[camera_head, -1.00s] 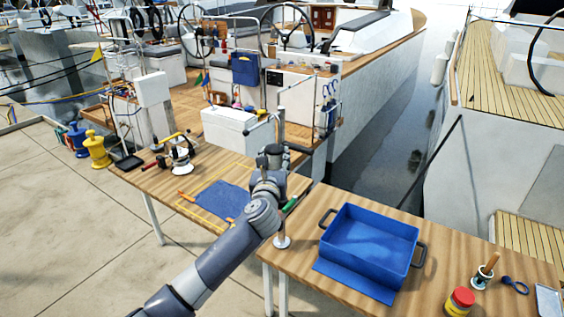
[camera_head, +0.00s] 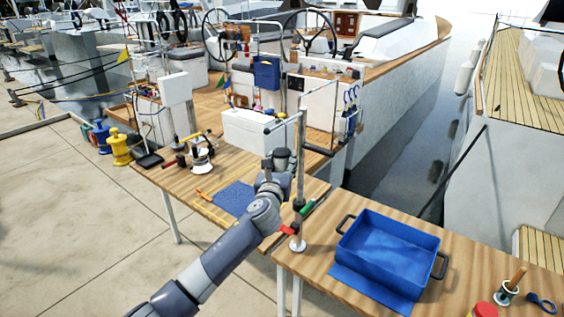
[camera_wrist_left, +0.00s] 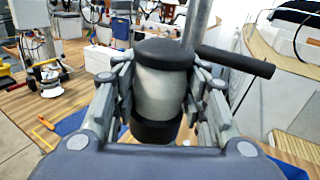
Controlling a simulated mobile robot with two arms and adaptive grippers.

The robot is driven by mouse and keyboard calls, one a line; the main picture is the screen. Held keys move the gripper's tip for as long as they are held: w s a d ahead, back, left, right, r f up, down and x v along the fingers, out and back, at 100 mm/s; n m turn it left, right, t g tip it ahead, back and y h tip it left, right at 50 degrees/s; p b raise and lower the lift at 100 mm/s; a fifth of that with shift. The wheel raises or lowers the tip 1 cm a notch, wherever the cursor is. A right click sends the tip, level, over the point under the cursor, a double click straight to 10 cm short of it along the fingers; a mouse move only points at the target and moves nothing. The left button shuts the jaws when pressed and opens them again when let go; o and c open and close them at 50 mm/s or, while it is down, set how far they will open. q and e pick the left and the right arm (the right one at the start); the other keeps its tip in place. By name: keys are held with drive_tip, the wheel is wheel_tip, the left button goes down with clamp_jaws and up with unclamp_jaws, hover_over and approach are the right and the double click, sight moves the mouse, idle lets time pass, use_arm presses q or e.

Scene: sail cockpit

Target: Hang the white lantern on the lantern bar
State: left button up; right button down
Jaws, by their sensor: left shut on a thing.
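My left gripper (camera_wrist_left: 158,95) is shut on the white lantern (camera_wrist_left: 160,88), a pale cylinder with a black cap and black base, held upright between the fingers. In the head view the left gripper (camera_head: 276,172) is partly hidden by my arm, and mostly the lantern's dark cap (camera_head: 279,157) shows. A grey upright post with short side bars, apparently the lantern bar (camera_head: 300,150), stands right beside it. In the left wrist view the post (camera_wrist_left: 196,22) rises behind the lantern, and a black side bar (camera_wrist_left: 238,62) sticks out to the right. Contact cannot be told. My right gripper is out of view.
A blue tray (camera_head: 440,240) stands on the right table. A white box (camera_head: 246,130), a blue mat (camera_head: 233,196) and a white-based device with a yellow handle (camera_head: 201,155) are on or near the left table. Water and boats lie beyond.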

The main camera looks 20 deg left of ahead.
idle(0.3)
use_arm(q)
drive_tip(key=o, duration=1.3)
drive_tip(key=shift+s+f, duration=0.1)
drive_tip(key=shift+s, duration=0.05)
